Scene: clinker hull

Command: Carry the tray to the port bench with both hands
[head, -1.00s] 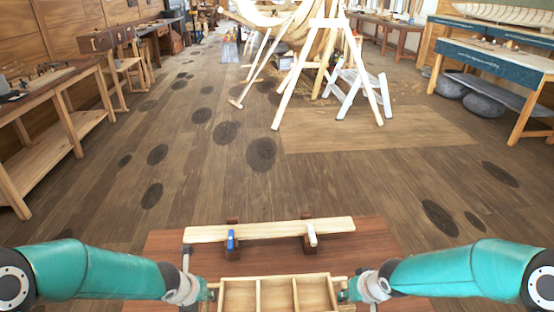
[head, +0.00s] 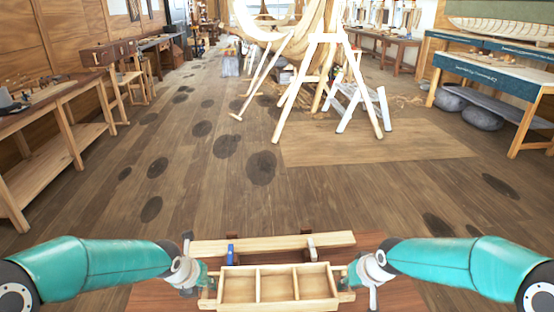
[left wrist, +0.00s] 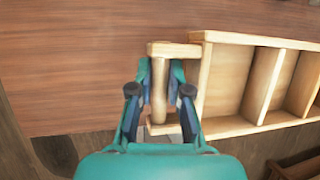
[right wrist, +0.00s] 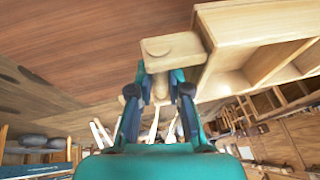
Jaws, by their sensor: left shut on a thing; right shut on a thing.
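The tray (head: 277,288) is pale wood with three open compartments, at the bottom centre of the head view. My right gripper (head: 346,282) is shut on the right handle (right wrist: 172,50). The tray's compartments also show in the left wrist view (left wrist: 227,85). A wooden workbench (head: 62,95) stands at the left; no marking shows whether it is the port bench.
Just beyond the tray, a pale plank (head: 275,244) lies on the dark wooden surface (head: 170,297) with a blue clamp (head: 231,254). A white trestle (head: 325,75) and the hull frame stand ahead. Teal-topped benches (head: 490,72) stand at right. The plank floor (head: 190,205) between is mostly clear.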

